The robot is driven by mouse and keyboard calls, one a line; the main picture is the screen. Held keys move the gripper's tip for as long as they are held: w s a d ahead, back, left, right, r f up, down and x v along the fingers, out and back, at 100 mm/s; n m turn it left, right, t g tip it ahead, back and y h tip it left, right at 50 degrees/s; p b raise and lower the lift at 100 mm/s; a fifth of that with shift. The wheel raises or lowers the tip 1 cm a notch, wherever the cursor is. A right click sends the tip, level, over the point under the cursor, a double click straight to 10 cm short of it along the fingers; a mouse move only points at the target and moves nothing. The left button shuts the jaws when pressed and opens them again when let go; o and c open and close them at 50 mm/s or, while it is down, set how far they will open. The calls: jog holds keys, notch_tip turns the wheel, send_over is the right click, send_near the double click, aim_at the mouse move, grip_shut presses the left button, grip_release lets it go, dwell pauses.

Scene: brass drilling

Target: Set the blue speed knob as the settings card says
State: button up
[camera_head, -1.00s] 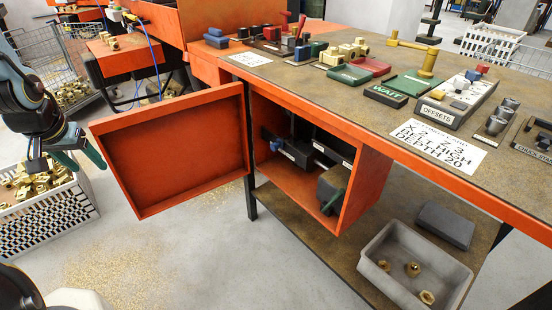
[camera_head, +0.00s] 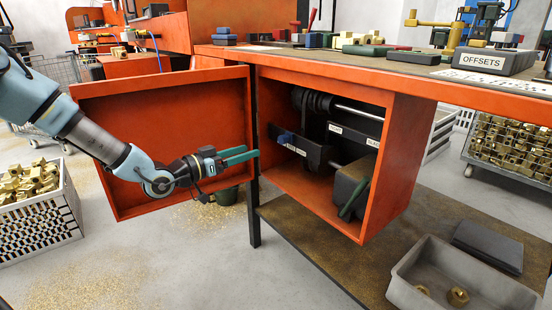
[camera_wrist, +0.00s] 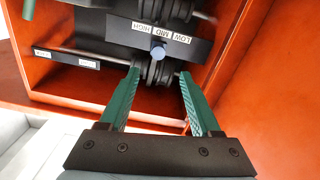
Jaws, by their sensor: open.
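The blue speed knob (camera_head: 285,138) sits on a dark bar inside the open orange cabinet. In the wrist view the knob (camera_wrist: 158,51) is beside the upside-down labels HIGH, MID and LOW, nearest MID; its exact setting I cannot tell. My gripper (camera_head: 243,156) is at the cabinet's left opening, its green fingers pointing at the knob. In the wrist view my gripper (camera_wrist: 160,72) is open and empty, the knob showing between and beyond the fingertips, apart from them. The settings card (camera_head: 497,79) lies on the bench top, too slanted to read now; earlier it showed BELT HIGH.
The open cabinet door (camera_head: 110,150) stands behind my arm. Black pulleys (camera_head: 312,102) and a second labelled bar (camera_head: 352,127) are inside. A dark block with a green part (camera_head: 353,190) sits at the cabinet's lower right. A grey bin (camera_head: 412,292) stands on the shelf below.

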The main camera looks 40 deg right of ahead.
aim_at(280, 141)
jog(key=d, duration=0.3)
jog(key=d+b, duration=0.1)
jog(key=d, duration=0.3)
jog(key=d+b, duration=0.1)
jog(key=d, duration=0.3)
jog(key=shift+s, duration=0.35)
jog(key=shift+c, duration=0.3)
grip_shut()
dwell(0.6)
